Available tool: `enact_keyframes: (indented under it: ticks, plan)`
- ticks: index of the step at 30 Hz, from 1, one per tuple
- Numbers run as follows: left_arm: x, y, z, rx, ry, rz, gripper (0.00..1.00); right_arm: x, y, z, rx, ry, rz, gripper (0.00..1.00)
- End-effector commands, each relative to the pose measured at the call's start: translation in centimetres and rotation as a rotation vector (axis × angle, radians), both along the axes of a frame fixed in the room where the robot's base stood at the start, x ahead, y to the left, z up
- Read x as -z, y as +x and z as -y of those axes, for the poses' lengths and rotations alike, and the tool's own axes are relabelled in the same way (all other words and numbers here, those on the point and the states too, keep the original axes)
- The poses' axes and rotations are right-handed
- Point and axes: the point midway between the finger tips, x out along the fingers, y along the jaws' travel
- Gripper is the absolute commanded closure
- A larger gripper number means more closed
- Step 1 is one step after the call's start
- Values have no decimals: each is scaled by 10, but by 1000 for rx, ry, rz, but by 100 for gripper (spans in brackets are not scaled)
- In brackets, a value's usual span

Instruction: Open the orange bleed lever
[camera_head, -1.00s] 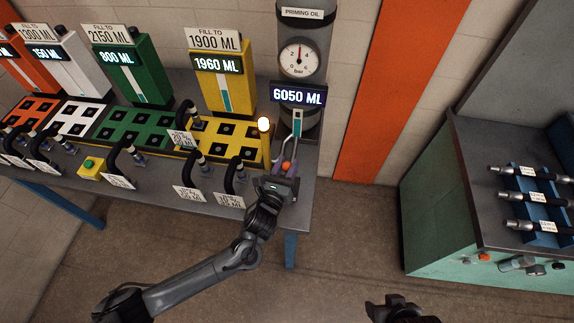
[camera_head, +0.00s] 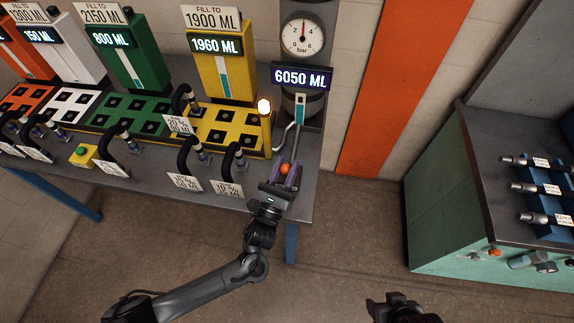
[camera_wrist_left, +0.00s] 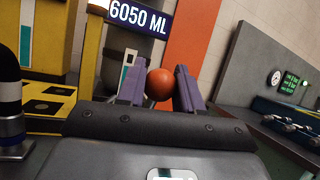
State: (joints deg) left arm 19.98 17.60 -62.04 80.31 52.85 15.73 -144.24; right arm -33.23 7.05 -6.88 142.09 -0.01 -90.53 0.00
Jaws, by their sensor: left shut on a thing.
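The orange ball knob of the bleed lever (camera_head: 285,168) sits low in front of the priming oil cylinder (camera_head: 305,103). A pale bent rod runs down from the cylinder toward it. My left gripper (camera_head: 287,172) is shut on the knob, with one purple finger on each side. In the left wrist view the knob (camera_wrist_left: 159,84) shows between the fingertips, and the lever's stem is hidden. My right gripper (camera_head: 397,308) shows only in part at the bottom edge, dark, empty-looking and away from the bench; its jaws are unclear.
The cylinder carries a gauge (camera_head: 302,37) near zero and a 6050 ML display (camera_head: 302,77). A lit yellow post (camera_head: 264,125) stands left of the knob. Black hoses with tags (camera_head: 228,165) line the bench front. A green cabinet (camera_head: 450,200) stands right; the floor between is clear.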

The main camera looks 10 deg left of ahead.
Motion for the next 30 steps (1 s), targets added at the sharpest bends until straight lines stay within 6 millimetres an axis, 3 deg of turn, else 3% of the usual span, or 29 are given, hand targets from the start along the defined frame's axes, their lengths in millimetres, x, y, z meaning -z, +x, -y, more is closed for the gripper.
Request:
enact_keyframes:
  ticks: [1,9,25,26,30]
  plan:
    - [5,-3,0,-1,-4,31,100,10,0,0,1,1,0,43]
    - [8,-13,0,-1,-8,142,100,25,0,-2,5,7,0,43]
    - [6,-15,0,0,-10,172,100,27,0,-1,3,4,-1,43]
    - [6,-15,0,0,-10,172,62,27,0,-1,2,3,0,43]
    - [6,-15,0,0,-9,170,41,27,0,0,-2,-2,-1,43]
